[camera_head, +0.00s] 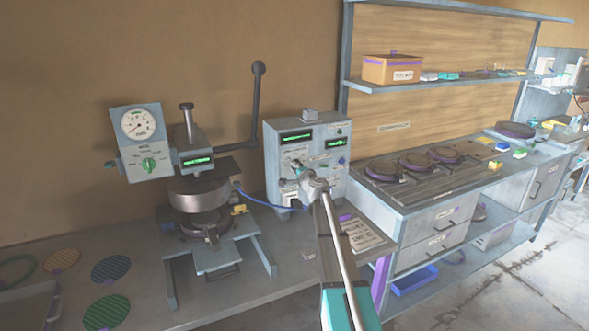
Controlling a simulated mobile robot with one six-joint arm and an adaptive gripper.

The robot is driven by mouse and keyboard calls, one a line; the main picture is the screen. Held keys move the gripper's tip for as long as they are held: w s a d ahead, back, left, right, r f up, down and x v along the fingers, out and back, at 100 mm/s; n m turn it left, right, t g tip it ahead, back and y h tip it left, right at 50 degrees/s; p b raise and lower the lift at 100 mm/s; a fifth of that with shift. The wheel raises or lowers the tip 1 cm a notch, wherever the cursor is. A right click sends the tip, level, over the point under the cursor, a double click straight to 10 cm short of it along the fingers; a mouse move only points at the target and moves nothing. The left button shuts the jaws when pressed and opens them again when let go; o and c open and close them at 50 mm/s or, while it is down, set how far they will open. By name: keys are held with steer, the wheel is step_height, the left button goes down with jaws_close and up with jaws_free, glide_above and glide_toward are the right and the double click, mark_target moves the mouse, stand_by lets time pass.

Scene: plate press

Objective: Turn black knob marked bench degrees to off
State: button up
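The grey control box (290,137) stands on the bench near the middle of the picture, with green lit displays and several small knobs on its front. My arm reaches up from the bottom, and my gripper (300,171) is at the lower left of the box's front panel, very close to it or touching. I cannot make out a black knob or its marking; that part of the panel is partly hidden by my gripper. A blue knob (341,160) shows at the right of the panel, clear of my gripper. The fingers are too small to tell open from shut.
A press (200,190) with a tall lever (256,105) and a gauge box (143,140) with a green knob stands left of the box. A blue cable (265,203) runs between them. A placard (362,233) lies at right. A counter with round plates (415,161) stands beyond.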

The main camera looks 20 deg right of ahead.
steer(key=o, duration=0.4)
steer(key=shift+w, duration=0.15)
steer(key=shift+o, duration=0.2)
steer(key=s, duration=1.2)
steer(key=shift+d, duration=0.25)
